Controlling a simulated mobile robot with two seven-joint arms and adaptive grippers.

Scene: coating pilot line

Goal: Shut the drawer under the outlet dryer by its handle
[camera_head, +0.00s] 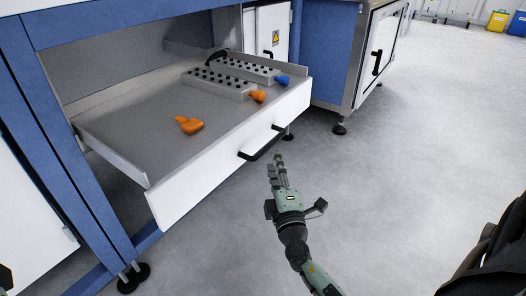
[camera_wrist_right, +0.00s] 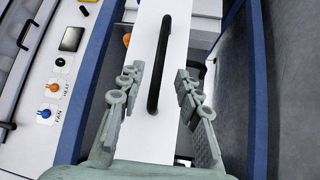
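The drawer (camera_head: 150,130) is pulled out of the blue-framed cabinet. Its white front (camera_head: 205,178) carries a black bar handle (camera_head: 262,143). My right gripper (camera_head: 279,163) is just in front of the handle, near its right part. In the right wrist view the gripper (camera_wrist_right: 160,82) is open and empty, with its fingers on either side of the handle (camera_wrist_right: 158,75). I cannot see contact between fingers and handle.
An orange piece (camera_head: 189,125) and two grey blocks with rows of black holes (camera_head: 220,83) lie in the drawer. A blue cabinet with a white door (camera_head: 380,45) stands at right. Knobs (camera_wrist_right: 46,113) show on a panel in the wrist view. The grey floor (camera_head: 400,190) is clear.

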